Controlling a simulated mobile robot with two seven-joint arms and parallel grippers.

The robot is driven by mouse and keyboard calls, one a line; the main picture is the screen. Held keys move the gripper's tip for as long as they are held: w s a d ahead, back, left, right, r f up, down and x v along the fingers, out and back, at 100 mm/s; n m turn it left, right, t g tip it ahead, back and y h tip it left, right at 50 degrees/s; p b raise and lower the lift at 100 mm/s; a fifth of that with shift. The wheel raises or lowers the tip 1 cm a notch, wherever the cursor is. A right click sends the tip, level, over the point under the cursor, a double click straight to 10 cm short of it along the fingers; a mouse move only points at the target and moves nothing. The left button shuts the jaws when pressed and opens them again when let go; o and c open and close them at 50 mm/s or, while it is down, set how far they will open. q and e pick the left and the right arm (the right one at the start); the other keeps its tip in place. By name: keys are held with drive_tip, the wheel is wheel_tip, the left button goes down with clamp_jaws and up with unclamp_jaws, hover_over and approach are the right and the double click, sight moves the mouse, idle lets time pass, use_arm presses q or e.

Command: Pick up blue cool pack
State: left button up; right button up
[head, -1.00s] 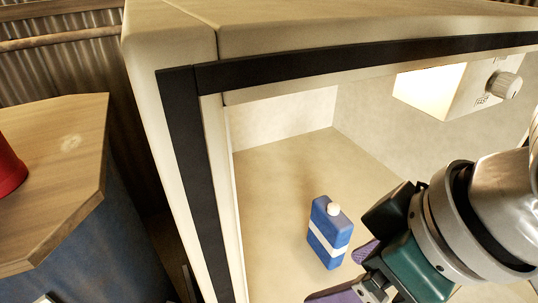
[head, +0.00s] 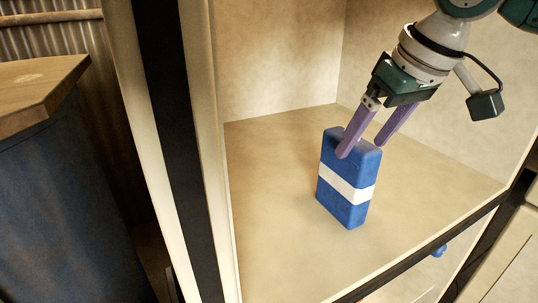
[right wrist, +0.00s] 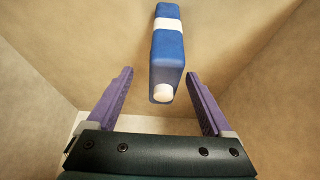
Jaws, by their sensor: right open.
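The blue cool pack (head: 342,205), with a white band around it, stands upright on the floor of the cream cabinet in the head view. In the right wrist view the cool pack (right wrist: 167,55) shows its white cap, lying between the lines of the fingers and beyond their tips. My right gripper (head: 362,148) is open, with purple fingers, at the top of the pack. One finger overlaps the pack's upper part in the head view and hides its cap. I cannot tell whether it touches. My left gripper is not in view.
The cabinet's dark-edged frame (head: 176,150) stands to the left of the pack, with a dark front edge (head: 430,250) below right. The cabinet floor (head: 265,190) around the pack is clear. A wooden-topped blue counter (head: 35,85) is outside at left.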

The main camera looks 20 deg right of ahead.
sight(347, 166)
drive_tip(key=x, duration=0.2)
drive_tip(key=p+x, duration=0.1)
drive_tip(key=x, duration=0.3)
drive_tip(key=shift+s+a+f, duration=0.1)
drive_tip(key=shift+a, duration=0.25)
drive_tip(key=shift+f, duration=0.35)
drive_tip(key=c, duration=0.9)
clamp_jaws()
